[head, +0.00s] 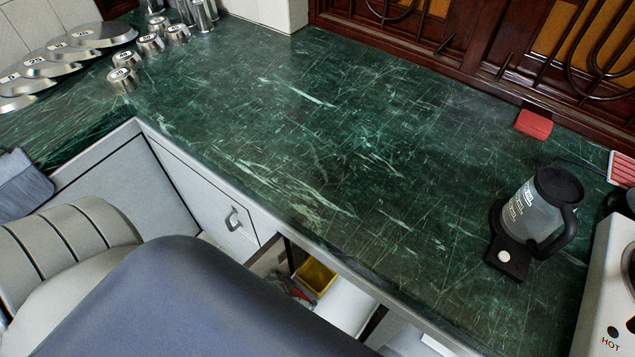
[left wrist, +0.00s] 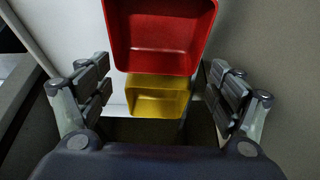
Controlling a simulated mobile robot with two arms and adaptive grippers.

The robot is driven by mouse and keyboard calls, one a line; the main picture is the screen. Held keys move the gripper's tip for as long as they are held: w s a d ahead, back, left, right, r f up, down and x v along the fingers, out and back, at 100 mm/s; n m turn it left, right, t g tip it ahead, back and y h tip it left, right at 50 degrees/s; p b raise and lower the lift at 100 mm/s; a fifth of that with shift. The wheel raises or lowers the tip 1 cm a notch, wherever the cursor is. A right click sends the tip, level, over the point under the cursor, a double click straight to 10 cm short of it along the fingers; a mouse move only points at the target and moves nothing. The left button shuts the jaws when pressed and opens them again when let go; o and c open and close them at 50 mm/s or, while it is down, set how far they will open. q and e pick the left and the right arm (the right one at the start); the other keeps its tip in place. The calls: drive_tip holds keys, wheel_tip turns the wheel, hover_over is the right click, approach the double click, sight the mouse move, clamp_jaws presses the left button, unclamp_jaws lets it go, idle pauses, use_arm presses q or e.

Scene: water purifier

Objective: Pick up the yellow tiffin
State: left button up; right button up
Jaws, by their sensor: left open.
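The yellow tiffin (left wrist: 158,101) is an open box-shaped container, seen in the left wrist view just below a red container. In the head view a yellow container (head: 315,276) shows in the gap under the counter's front edge, partly hidden. My left gripper (left wrist: 160,77) is open in the left wrist view, with one finger on each side of the containers. Nothing is held between the fingers. The yellow tiffin lies ahead between the fingers; I cannot tell whether either finger touches it. My right gripper cannot be made out.
The red container (left wrist: 165,38) stands against the yellow one in the left wrist view. A green marble counter (head: 330,150) lies above the gap, with a kettle (head: 540,210) at right and steel tins (head: 122,80) at back left. A white drawer (head: 215,205) sits left of the gap.

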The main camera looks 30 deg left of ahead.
use_arm(q)
approach(317, 278)
drive_tip(key=shift+f, duration=0.65)
drive_tip(key=shift+w+b+x, duration=0.15)
drive_tip(key=shift+b+x, duration=0.2)
drive_tip(key=shift+x, duration=0.95)
drive_tip(key=shift+w+b+x, duration=0.15)
drive_tip(key=shift+b+x, duration=0.15)
drive_tip(key=shift+x, duration=1.05)
drive_tip(key=shift+r, duration=0.15)
drive_tip(key=c, duration=0.7)
